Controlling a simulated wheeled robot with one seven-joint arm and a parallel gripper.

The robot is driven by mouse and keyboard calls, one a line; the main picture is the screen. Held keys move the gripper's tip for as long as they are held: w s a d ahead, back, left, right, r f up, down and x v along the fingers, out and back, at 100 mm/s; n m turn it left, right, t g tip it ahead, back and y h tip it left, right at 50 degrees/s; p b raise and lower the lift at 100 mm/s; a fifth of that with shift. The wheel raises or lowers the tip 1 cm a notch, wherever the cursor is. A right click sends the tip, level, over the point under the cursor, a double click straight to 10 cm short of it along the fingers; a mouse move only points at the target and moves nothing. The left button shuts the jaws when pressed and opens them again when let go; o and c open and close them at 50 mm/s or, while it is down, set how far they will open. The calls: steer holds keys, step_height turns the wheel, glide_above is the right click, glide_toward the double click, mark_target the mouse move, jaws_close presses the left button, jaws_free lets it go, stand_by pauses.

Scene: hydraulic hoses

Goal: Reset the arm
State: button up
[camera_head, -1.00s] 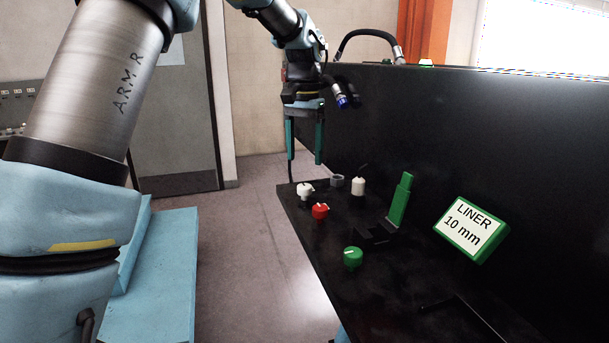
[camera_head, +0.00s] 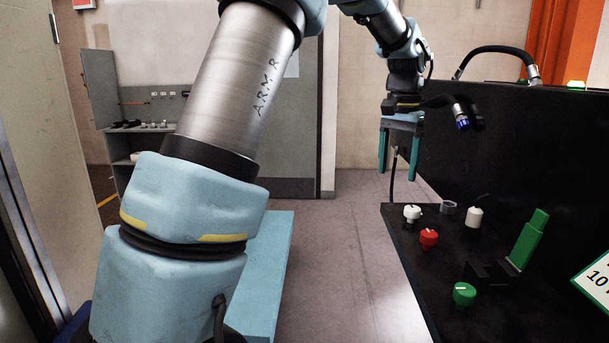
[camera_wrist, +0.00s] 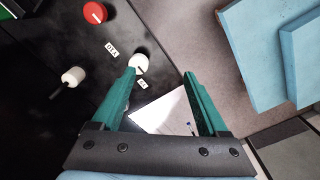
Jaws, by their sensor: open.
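My gripper (camera_head: 400,160) hangs pointing down above the far left corner of the black panel (camera_head: 425,285) in the head view. Its two green fingers are apart with nothing between them. In the wrist view my gripper (camera_wrist: 160,85) is open, and a white knob (camera_wrist: 138,63) shows near the left fingertip, below it. My arm reaches from the left foreground across the top of the head view.
The panel carries a red knob (camera_head: 429,238), a white cap (camera_head: 474,217), a green knob (camera_head: 464,294) and an upright green block (camera_head: 529,238). A black wall (camera_head: 540,150) with a hose (camera_head: 500,50) rises behind. The floor (camera_head: 340,260) left of the panel is clear.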

steer(key=s+a+f+n, duration=0.1)
steer(key=a+f+n, duration=0.15)
steer(key=a, duration=0.55)
steer(key=a+f+n, duration=0.1)
steer(key=a+f, duration=0.3)
steer(key=a, duration=0.4)
steer(key=s+a+f+n, duration=0.2)
steer(key=s+a, duration=0.3)
steer(key=a, duration=0.3)
steer(key=s+a+f+n+t, duration=0.1)
steer(key=s+a+f+n, duration=0.2)
steer(key=s+a+f, duration=0.2)
steer(key=s+a, duration=0.1)
steer(key=a, duration=0.1)
steer(key=shift+a+f, duration=0.2)
steer(key=shift+a, duration=0.2)
